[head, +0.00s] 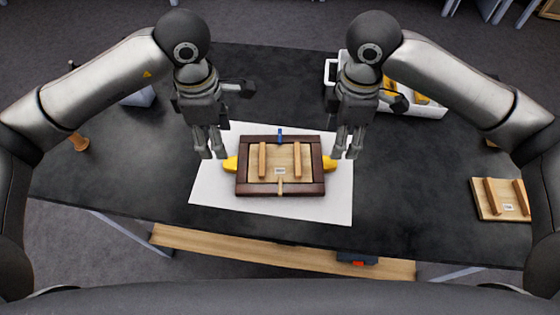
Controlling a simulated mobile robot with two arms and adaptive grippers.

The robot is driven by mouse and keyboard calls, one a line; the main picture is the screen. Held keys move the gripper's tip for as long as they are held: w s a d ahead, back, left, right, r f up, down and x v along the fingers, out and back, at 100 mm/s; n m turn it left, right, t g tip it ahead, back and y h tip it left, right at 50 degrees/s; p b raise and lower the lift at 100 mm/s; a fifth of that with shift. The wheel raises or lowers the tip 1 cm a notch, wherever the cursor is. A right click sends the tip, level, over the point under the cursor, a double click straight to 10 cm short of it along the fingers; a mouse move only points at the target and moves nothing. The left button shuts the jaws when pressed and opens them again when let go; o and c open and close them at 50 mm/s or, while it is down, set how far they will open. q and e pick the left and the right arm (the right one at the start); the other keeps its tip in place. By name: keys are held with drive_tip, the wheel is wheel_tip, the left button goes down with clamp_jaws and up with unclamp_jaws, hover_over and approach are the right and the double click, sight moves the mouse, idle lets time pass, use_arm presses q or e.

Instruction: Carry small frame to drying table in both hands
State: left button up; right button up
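The small frame (280,190) is dark brown with a pale wooden back, two light wooden bars and a small label. It lies flat on a white sheet (213,192) on the black table. A yellow piece sticks out at its left side (230,164) and another at its right side (330,164). My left gripper (211,153) points down by the left yellow piece, fingers apart. My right gripper (345,153) points down by the right yellow piece, fingers apart. Neither visibly holds anything; whether the fingertips touch the yellow pieces is unclear. I cannot identify a drying table.
A white tray (430,110) with yellow things stands at the back right of the black table (410,200). A wooden panel with bars (490,206) lies at the right edge. A wooden-handled tool (78,142) is at the left. The table's front strip is clear.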

sight(224, 162)
use_arm(q)
wheel_tip(224, 162, down, 9)
drive_tip(key=shift+f, duration=0.2)
use_arm(e)
wheel_tip(224, 162, down, 9)
drive_tip(key=shift+f, duration=0.2)
use_arm(q)
clamp_jaws()
use_arm(e)
clamp_jaws()
